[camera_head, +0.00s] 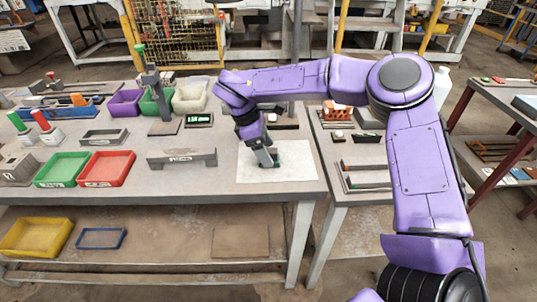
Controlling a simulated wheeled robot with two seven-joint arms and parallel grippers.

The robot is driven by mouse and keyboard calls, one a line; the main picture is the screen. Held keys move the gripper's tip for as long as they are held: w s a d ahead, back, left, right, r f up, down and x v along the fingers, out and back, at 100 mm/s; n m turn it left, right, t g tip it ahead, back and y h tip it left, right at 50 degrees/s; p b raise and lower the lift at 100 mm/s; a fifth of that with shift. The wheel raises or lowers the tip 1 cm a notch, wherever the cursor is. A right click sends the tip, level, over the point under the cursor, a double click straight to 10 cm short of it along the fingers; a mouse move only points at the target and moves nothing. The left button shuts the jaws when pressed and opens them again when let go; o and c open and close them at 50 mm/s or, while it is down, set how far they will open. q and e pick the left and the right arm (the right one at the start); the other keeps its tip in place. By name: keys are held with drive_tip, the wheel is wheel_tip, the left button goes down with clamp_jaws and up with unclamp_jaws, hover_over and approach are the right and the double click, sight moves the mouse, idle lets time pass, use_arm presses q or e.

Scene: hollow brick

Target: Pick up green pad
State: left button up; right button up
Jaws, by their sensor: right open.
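A small dark green pad (278,159) lies on the white sheet (303,174) at the right end of the workbench. My right gripper (268,162) reaches in from the right and points down at the sheet, right at the pad. Its jaws are open, and its fingers partly hide the pad. Whether the fingers touch the pad is too small to tell. My left gripper is not in view.
A green tray (62,183) and a red tray (107,183) stand at the left of the bench. A grey metal bracket (182,158) lies left of the sheet. Purple, green and cream bins stand at the back. A second table (350,205) adjoins at right.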

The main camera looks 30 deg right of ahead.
drive_tip(key=shift+s+d+f, duration=0.15)
drive_tip(key=shift+d+f, duration=0.15)
drive_tip(key=shift+f, duration=0.35)
drive_tip(key=shift+s+d+f, duration=0.2)
drive_tip(key=shift+s+f, duration=0.05)
drive_tip(key=shift+w+a, duration=0.1)
drive_tip(key=c, duration=0.9)
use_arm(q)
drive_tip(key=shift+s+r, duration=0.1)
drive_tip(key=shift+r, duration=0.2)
use_arm(e)
drive_tip(key=shift+c, duration=1.2)
wheel_tip(320, 180, up, 3)
drive_tip(key=shift+b, duration=0.7)
use_arm(q)
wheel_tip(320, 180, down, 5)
drive_tip(key=b, duration=0.3)
use_arm(e)
drive_tip(key=s+a+r, duration=0.9)
drive_tip(key=a+r, duration=0.1)
drive_tip(key=shift+s+a, duration=0.15)
drive_tip(key=shift+s, duration=0.15)
